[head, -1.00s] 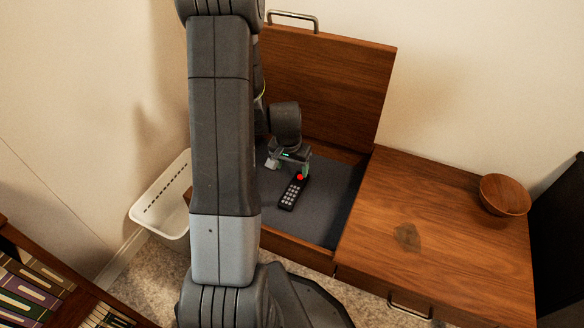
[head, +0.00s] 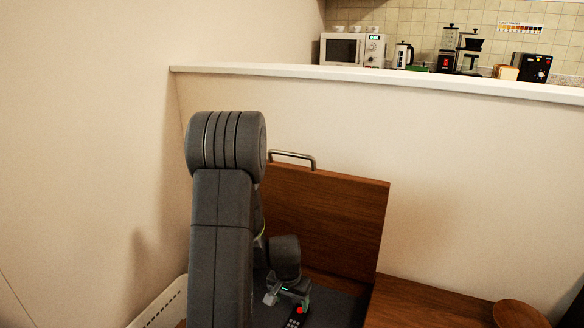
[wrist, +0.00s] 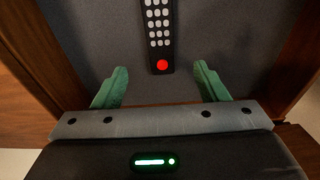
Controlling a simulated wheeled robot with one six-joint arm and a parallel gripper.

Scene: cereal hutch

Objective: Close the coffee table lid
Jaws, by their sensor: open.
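The coffee table lid (head: 335,215) is a brown wooden panel standing raised at the back of the table, with a metal handle (head: 292,157) on its top edge. Below it is the open compartment with a dark grey lining (wrist: 215,30). A black remote (wrist: 158,30) with a red button lies on the lining, and part of it shows in the head view (head: 296,317). My gripper (wrist: 160,88) is open and empty, with its green fingertips on either side of the remote's red-button end. In the head view my gripper (head: 287,297) is low in front of the lid.
The fixed wooden table top (head: 425,302) is to the right, with a wooden bowl (head: 520,314) on it. A white basket (head: 160,305) stands at the left. A half wall (head: 450,180) rises behind the lid, with kitchen appliances beyond it.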

